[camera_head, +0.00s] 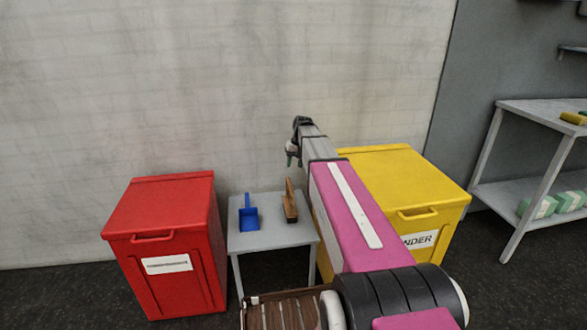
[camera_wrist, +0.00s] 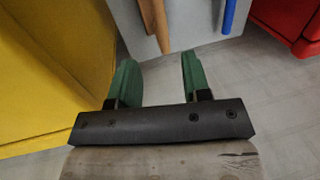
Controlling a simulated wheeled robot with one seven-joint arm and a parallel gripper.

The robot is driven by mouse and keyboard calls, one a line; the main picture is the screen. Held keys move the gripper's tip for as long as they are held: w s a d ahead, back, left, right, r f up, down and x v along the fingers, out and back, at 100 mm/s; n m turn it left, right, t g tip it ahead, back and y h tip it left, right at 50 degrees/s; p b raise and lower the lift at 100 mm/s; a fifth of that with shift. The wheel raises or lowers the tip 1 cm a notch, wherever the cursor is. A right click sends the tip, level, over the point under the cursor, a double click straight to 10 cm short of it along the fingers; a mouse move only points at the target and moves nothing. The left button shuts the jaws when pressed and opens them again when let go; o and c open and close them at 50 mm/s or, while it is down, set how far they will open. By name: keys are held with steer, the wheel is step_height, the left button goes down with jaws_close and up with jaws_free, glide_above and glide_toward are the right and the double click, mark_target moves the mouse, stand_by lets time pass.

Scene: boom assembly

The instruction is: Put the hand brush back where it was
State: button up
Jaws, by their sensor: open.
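The hand brush (camera_head: 290,203) has a wooden handle and stands on the right part of a small grey table (camera_head: 270,238), handle up, in the head view. Its wooden handle (camera_wrist: 157,22) also shows at the top of the wrist view, beyond my fingertips. My gripper (camera_head: 292,158) is above and behind the table in the head view, apart from the brush. In the wrist view my gripper (camera_wrist: 158,68) has its two green fingers spread with nothing between them.
A blue dustpan (camera_head: 248,216) is left of the brush on the table. A red bin (camera_head: 170,245) stands left of the table and a yellow bin (camera_head: 400,185) right of it. A pale wall (camera_head: 230,80) is behind. A metal shelf table (camera_head: 530,112) is at far right.

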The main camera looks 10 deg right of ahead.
steer(key=s+f, duration=0.4)
steer(key=s, duration=0.5)
steer(key=s+a+f+h, duration=0.1)
steer(key=s+f, duration=0.4)
steer(key=s, duration=0.5)
steer(key=s+a+f+h, duration=0.1)
steer(key=s+f, duration=0.3)
steer(key=s, duration=0.5)
steer(key=shift+s+a+f, duration=0.15)
steer(key=shift+s+f, duration=0.1)
steer(key=shift+s, duration=0.15)
